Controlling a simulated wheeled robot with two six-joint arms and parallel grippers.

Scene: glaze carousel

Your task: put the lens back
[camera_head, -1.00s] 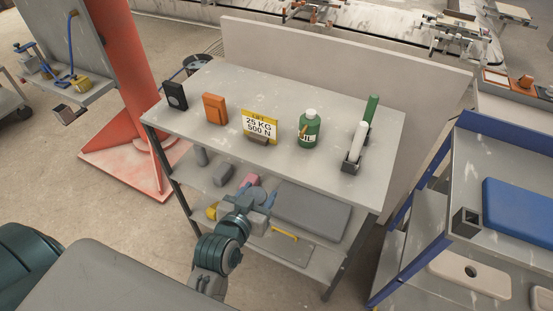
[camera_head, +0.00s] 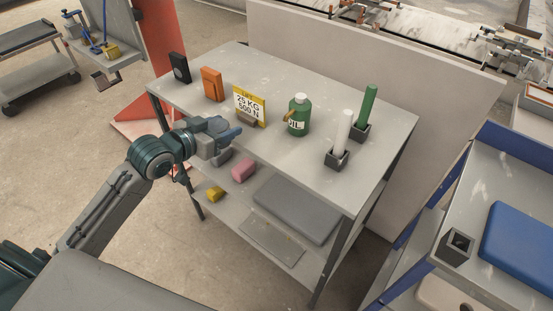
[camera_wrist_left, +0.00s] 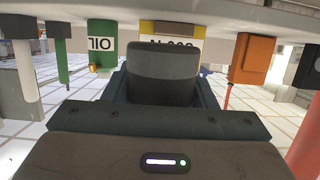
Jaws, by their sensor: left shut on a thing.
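My left gripper (camera_head: 232,136) is in front of the table's near edge, below the weight sign. It is shut on a dark grey, rounded piece (camera_wrist_left: 163,72), which fills the middle of the left wrist view. In the head view the fingers mostly hide this piece, and I cannot tell for certain that it is the lens. A black box (camera_head: 179,68) with a round mark on its face stands at the far left of the table top (camera_head: 255,72). My right gripper is out of view.
The table top also holds an orange block (camera_head: 212,84), a yellow-and-white sign (camera_head: 249,106), a green oil bottle (camera_head: 299,117), and white (camera_head: 344,132) and green (camera_head: 368,108) sticks in holders. Pink (camera_head: 243,169) and yellow (camera_head: 215,194) blocks lie on the lower shelf. A back panel stands behind.

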